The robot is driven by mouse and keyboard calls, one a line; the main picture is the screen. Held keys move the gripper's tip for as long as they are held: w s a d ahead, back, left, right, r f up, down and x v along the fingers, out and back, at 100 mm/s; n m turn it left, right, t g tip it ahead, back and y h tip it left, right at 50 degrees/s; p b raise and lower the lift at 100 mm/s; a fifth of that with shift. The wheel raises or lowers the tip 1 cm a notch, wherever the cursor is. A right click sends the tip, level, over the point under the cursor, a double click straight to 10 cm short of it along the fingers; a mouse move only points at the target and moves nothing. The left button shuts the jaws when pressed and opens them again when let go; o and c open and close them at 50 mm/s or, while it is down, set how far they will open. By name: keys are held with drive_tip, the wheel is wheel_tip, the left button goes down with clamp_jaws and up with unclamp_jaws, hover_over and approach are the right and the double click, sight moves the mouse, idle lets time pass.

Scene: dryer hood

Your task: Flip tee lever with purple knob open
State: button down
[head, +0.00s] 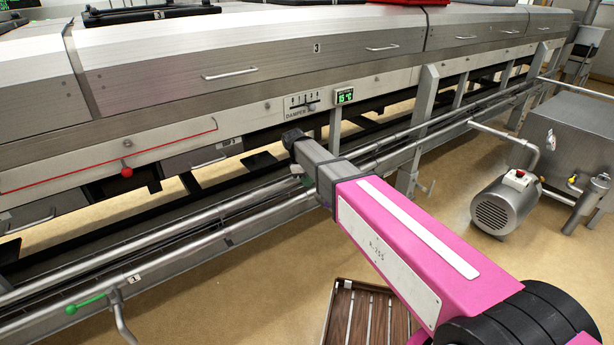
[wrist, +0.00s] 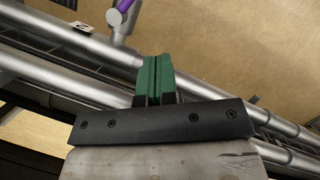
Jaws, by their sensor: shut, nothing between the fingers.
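The tee lever shows at the top edge of the wrist view, with a purple handle part (wrist: 124,5) above a round grey metal body (wrist: 115,18). Its upper part is cut off by the frame, so its full angle cannot be told. My gripper (wrist: 156,60) has green fingers that are pressed together with nothing between them. The fingertips are below and to the right of the lever in the wrist view, apart from it. In the head view my pink arm reaches to the pipes and mostly hides the gripper; the purple knob is not clear there.
Two long metal pipes (head: 245,200) run along the dryer hood (head: 250,60). A red knob (head: 126,171) hangs under the hood. A motor (head: 505,204) stands right; a slatted wooden pallet (head: 345,310) lies below my arm.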

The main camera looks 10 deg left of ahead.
drive_tip(key=d+f, duration=0.5)
drive_tip(key=shift+s+d+f, duration=0.3)
drive_tip(key=shift+f, duration=0.1)
